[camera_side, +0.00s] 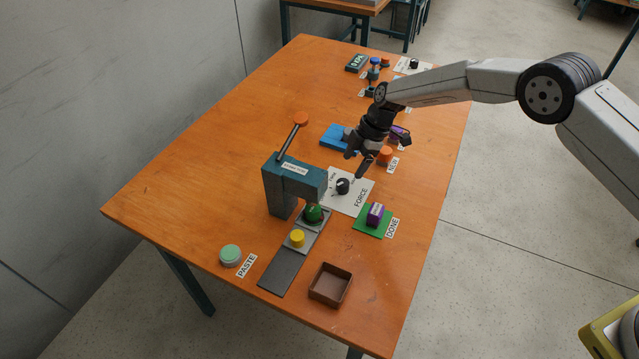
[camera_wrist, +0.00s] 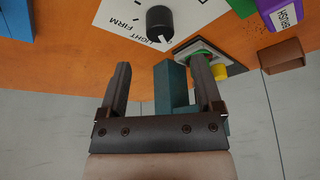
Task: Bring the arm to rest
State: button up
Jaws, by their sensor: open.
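My gripper (camera_side: 354,162) is open and empty, held above the table between the blue block (camera_side: 335,137) and the black force knob (camera_side: 343,186) in the side view. In the wrist view my two dark fingers (camera_wrist: 164,84) stand apart with nothing between them. Behind them show the teal press (camera_wrist: 174,88) and the force knob (camera_wrist: 160,22) on its white card. My arm reaches in from the right, over the table's right edge.
The teal press (camera_side: 280,187) with its raised lever stands mid-table. A yellow piece (camera_side: 297,238) sits on the grey strip before it. A brown tray (camera_side: 330,298) and the PASTE tin (camera_side: 230,255) are at the front.

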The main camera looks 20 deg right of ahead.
jog(key=shift+d+r, duration=0.1)
jog(key=shift+r, duration=0.15)
jog(key=s+d+r+m+t+h, duration=0.1)
jog(key=s+d+r+m+h, duration=0.1)
jog(key=s+d+r+m, duration=0.9)
jog(key=s+d+m, duration=0.1)
jog(key=s, duration=0.4)
jog(key=s+d+r+m+t+h, duration=0.1)
jog(key=s+d+r+m, duration=0.1)
jog(key=s, duration=0.5)
jog(key=s+d+r+m+h, duration=0.1)
jog(key=s+d+m, duration=0.3)
jog(key=s, duration=0.3)
jog(key=shift+s+d+r+t, duration=0.15)
jog(key=shift+d+r+t, duration=0.15)
jog(key=shift+d+r, duration=0.15)
